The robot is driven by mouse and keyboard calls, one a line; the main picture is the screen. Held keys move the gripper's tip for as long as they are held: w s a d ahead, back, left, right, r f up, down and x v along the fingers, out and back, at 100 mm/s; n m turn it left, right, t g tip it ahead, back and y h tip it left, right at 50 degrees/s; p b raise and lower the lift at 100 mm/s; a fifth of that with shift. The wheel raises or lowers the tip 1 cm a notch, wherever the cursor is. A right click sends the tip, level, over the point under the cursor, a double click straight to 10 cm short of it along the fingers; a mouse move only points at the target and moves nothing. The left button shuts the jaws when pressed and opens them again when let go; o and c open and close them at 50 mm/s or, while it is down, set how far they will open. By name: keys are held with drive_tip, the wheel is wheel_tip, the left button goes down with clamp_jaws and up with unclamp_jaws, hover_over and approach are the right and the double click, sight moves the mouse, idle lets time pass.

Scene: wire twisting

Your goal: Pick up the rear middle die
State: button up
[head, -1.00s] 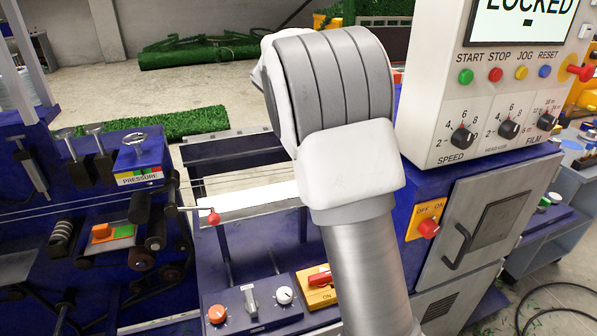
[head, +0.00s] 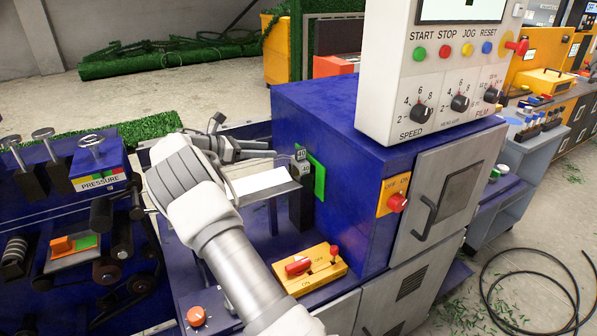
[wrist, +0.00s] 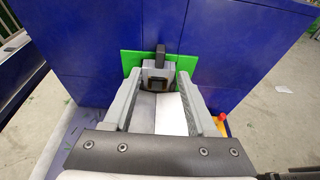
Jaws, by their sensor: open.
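A small grey die block with a dark square opening (wrist: 157,70) stands in front of a green plate (wrist: 186,62) in the wrist view. My gripper (wrist: 159,84) is open, with one finger on each side of this block. I cannot tell whether the fingers touch it. In the head view my gripper (head: 280,160) reaches right toward small grey blocks marked 40 (head: 301,154) beside the green plate (head: 319,176). My arm and gripper hide part of this area, so I cannot tell which block is the rear middle die.
The blue machine housing (head: 335,125) rises just beyond the green plate. A white strip (head: 262,181) lies below my gripper. A yellow switch box with red levers (head: 305,270) stands in front. The control panel (head: 430,70) is at the upper right.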

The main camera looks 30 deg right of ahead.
sight(296, 152)
drive_tip(key=x, duration=0.7)
drive_tip(key=shift+d+f, duration=0.1)
drive_tip(key=shift+x, duration=2.75)
drive_tip(key=shift+f, duration=0.2)
clamp_jaws()
